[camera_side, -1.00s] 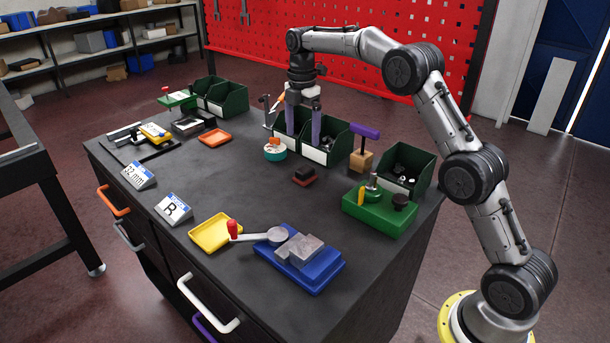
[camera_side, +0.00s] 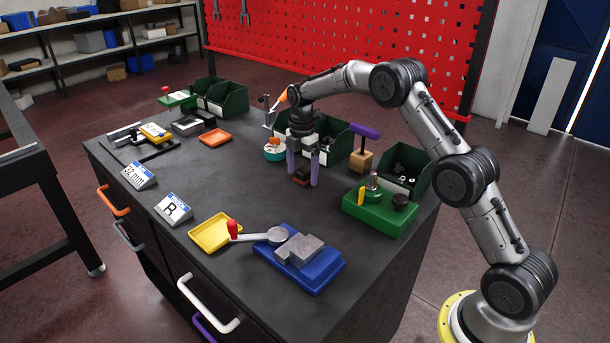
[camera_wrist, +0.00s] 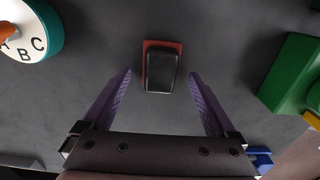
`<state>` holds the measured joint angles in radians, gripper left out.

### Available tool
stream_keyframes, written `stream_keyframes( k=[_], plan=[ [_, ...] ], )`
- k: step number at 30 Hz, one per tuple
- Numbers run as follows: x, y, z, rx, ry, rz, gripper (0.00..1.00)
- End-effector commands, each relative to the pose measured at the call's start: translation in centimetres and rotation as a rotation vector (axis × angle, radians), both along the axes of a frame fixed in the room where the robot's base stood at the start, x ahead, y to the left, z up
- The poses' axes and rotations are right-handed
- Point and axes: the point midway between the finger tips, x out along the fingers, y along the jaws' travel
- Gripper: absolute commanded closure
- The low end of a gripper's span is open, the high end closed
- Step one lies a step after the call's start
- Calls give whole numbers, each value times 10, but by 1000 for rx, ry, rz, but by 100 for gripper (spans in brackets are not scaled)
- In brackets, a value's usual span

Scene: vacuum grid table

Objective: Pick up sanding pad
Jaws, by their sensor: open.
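The sanding pad (camera_side: 301,178) is a small block with a black top and a red base, lying on the dark table. It also shows in the wrist view (camera_wrist: 161,70), near the top middle. My gripper (camera_side: 302,181) is open, its two purple fingers pointing down at the pad, one on either side in the side view. In the wrist view my gripper (camera_wrist: 160,80) has its fingertips spread wider than the pad, with clear gaps on both sides. The fingers do not touch the pad there.
A round teal-rimmed dial (camera_side: 274,150) stands to the left of my gripper. Green bins (camera_side: 338,142) stand behind it. A wooden block with a purple-handled tool (camera_side: 361,160) and a green fixture (camera_side: 380,212) stand to the right. The table in front is clear toward the yellow tray (camera_side: 213,232).

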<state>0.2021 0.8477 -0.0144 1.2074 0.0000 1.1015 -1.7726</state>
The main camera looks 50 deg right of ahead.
Motion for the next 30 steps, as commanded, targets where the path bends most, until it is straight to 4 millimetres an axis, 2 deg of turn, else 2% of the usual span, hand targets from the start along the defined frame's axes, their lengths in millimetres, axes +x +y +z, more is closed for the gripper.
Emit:
stream_keyframes(
  k=[8,23,30],
  plan=[
    [0,0,-4,0,0,0,7],
    [0,0,-4,0,-1,0,96],
    [0,0,-3,0,-1,0,98]
  ],
)
